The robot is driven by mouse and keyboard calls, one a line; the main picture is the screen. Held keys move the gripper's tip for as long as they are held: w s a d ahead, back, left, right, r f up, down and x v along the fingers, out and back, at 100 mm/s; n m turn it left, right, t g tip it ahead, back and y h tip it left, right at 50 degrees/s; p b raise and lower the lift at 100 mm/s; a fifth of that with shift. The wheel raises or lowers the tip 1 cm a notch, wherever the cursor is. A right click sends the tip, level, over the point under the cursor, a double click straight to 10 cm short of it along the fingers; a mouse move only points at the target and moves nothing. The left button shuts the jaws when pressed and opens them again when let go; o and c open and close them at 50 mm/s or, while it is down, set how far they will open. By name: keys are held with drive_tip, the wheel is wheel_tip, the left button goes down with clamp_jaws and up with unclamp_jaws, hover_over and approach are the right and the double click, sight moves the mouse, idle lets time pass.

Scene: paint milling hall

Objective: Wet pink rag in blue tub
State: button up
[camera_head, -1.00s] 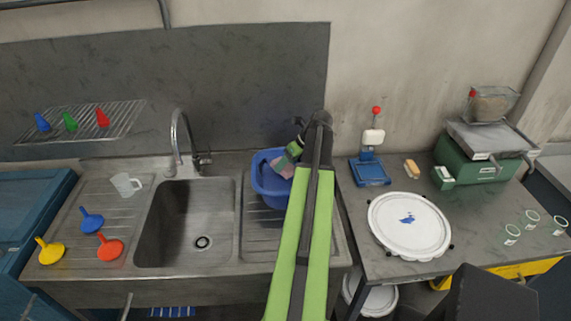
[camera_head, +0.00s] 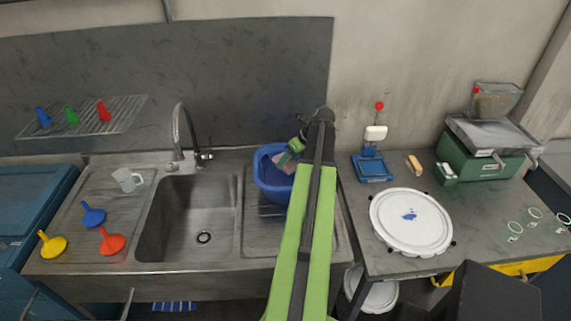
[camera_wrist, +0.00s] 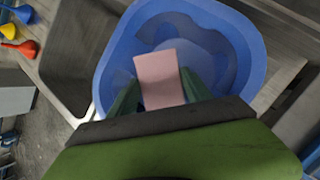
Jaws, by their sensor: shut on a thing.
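The blue tub (camera_head: 268,188) stands on the ridged drainboard to the right of the sink basin. It also fills the upper middle of the wrist view (camera_wrist: 112,62). My gripper (camera_head: 292,155) is at the tub's mouth, pointing down into it; its green fingers also show in the wrist view (camera_wrist: 158,88). It is shut on the pink rag (camera_wrist: 160,76), a flat pale pink piece held between the fingers over the inside of the tub. In the head view only a small part of the rag (camera_head: 290,167) shows. I cannot tell whether the rag touches the water.
The sink basin (camera_head: 190,225) and tap (camera_head: 178,135) are left of the tub. A white lid (camera_head: 410,222) lies on the right bench.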

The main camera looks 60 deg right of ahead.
drive_tip(key=shift+r+p, duration=2.8)
drive_tip(key=shift+r, duration=0.35)
wheel_tip(320, 180, up, 4)
drive_tip(key=p, duration=0.4)
